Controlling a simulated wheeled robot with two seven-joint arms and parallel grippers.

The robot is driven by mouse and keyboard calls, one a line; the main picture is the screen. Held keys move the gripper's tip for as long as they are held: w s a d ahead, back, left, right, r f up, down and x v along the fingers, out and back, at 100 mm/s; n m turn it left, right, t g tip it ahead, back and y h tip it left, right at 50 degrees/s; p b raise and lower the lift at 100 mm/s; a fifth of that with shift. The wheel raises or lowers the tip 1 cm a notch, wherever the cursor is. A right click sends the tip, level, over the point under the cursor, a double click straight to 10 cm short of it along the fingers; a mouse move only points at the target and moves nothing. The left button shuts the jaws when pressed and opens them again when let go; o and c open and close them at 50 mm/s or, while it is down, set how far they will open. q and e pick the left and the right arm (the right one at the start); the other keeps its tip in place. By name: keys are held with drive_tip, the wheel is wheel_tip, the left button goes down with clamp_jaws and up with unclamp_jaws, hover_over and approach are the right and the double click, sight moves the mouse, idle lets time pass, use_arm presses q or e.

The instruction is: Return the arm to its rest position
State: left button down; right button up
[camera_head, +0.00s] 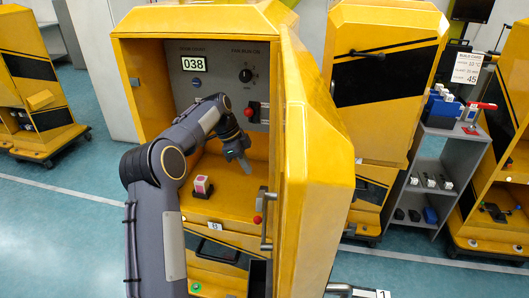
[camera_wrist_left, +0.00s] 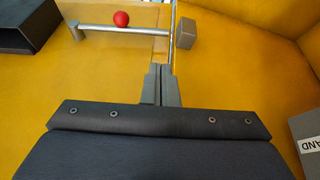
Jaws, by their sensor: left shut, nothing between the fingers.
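My left arm reaches from the bottom of the head view into an open yellow cabinet (camera_head: 150,80). My left gripper (camera_head: 246,166) hangs inside it, pointing down above the yellow floor, to the right of a small white and pink block (camera_head: 202,187). In the left wrist view the fingers (camera_wrist_left: 161,78) are together and empty. Ahead of them is a metal bar (camera_wrist_left: 120,32) with a red ball (camera_wrist_left: 121,18) and a grey square end block (camera_wrist_left: 186,33); the fingertips appear apart from it. My right gripper is not in view.
The open yellow door (camera_head: 318,170) stands close to the right of my gripper, with a metal handle (camera_head: 265,215). The back panel has a 038 display (camera_head: 194,64), a black knob (camera_head: 246,76) and a red control (camera_head: 249,112). A grey shelf (camera_head: 455,140) stands farther right.

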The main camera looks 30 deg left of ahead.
use_arm(q)
drive_tip(key=s+d+r+n+t, duration=0.1)
drive_tip(key=s+d+r+n, duration=0.35)
drive_tip(key=s, duration=0.45)
drive_tip(key=s+d+r+n+t, duration=0.1)
drive_tip(key=s+d+r+n, duration=0.25)
drive_tip(key=s+r, duration=0.4)
drive_tip(key=s+d+f+n+t, duration=0.1)
drive_tip(key=s+d+f+n, duration=0.2)
drive_tip(key=s, duration=0.7)
drive_tip(key=s+d+f+n+t, duration=0.1)
drive_tip(key=s+d+f+n, duration=0.3)
drive_tip(key=s, duration=0.6)
wheel_tip(320, 180, down, 2)
drive_tip(key=shift+d+f, duration=0.1)
drive_tip(key=shift+d, duration=0.7)
drive_tip(key=shift+w, duration=0.1)
